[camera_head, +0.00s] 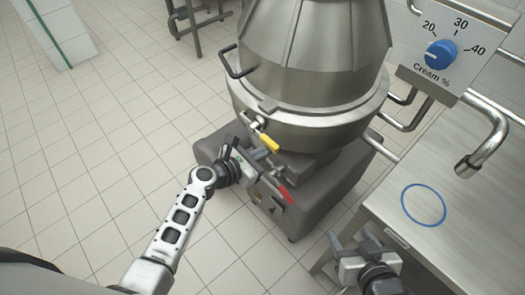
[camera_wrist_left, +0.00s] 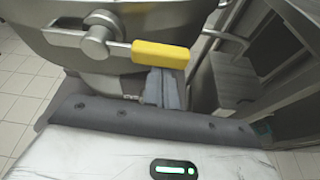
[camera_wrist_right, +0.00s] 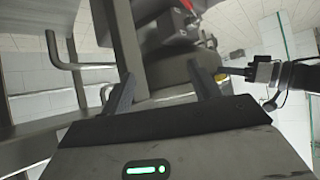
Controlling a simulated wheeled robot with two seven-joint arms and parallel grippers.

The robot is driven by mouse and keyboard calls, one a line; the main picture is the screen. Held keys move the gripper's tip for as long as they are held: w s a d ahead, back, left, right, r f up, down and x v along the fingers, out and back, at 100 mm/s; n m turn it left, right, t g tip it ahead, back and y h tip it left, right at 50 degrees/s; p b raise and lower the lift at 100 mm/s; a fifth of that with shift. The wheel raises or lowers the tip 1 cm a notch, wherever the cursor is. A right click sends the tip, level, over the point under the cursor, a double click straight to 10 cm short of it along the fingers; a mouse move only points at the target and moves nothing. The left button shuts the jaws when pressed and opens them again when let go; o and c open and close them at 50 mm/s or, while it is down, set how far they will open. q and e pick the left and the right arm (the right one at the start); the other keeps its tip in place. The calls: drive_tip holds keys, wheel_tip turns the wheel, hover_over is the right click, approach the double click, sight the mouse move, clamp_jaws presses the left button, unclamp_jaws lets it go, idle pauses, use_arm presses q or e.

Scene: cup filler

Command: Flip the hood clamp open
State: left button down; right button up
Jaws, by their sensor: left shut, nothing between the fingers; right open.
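The hood clamp has a yellow grip (camera_head: 268,142) on a metal lever at the rim of the large steel machine bowl (camera_head: 310,112). In the left wrist view the yellow grip (camera_wrist_left: 160,54) extends to the right from a round metal pivot (camera_wrist_left: 97,35). My left gripper (camera_wrist_left: 165,85) is shut and empty, its fingertips just below the yellow grip; I cannot tell whether they touch it. My right gripper (camera_wrist_right: 163,88) is open and empty; in the head view it is at the lower right, beside the steel table (camera_head: 455,215), away from the clamp.
A red lever (camera_head: 286,194) is on the machine's grey base (camera_head: 330,195), below the clamp. A black bowl handle (camera_head: 232,66) is at upper left. A steel spout (camera_head: 482,150) hangs over the table, which bears a blue ring (camera_head: 404,205). Tiled floor is clear at left.

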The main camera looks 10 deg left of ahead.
use_arm(q)
drive_tip(key=shift+r, duration=0.1)
wheel_tip(320, 180, down, 6)
drive_tip(key=r+b, duration=0.1)
drive_tip(key=b, duration=0.4)
drive_tip(key=p+v, duration=0.3)
drive_tip(key=v, duration=0.7)
drive_tip(key=shift+r, duration=0.45)
use_arm(e)
drive_tip(key=shift+a+f, duration=0.15)
drive_tip(key=shift+f, duration=0.3)
use_arm(q)
drive_tip(key=shift+a, duration=0.1)
use_arm(e)
drive_tip(key=shift+w+r, duration=0.1)
drive_tip(key=shift+w, duration=0.05)
